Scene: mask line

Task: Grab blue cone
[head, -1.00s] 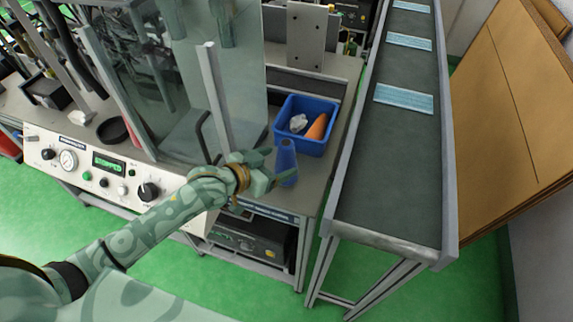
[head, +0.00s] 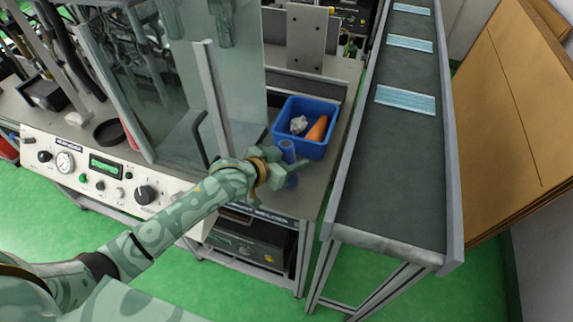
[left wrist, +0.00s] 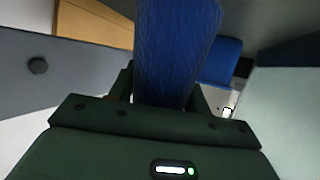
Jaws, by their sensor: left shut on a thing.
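The blue cone (head: 288,150) stands on the bench top just in front of the blue bin, partly hidden by my left gripper in the head view. My left gripper (head: 290,172) is shut on the cone, with a finger on either side. In the left wrist view the cone (left wrist: 176,55) rises large and close between the fingers. My right gripper is not in view.
A blue bin (head: 279,128) holding an orange cone (head: 317,129) and a crumpled white item (head: 298,125) is right behind. A conveyor (head: 390,180) carrying blue masks (head: 405,99) runs along the right. A clear guard panel (head: 212,100) stands to the left.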

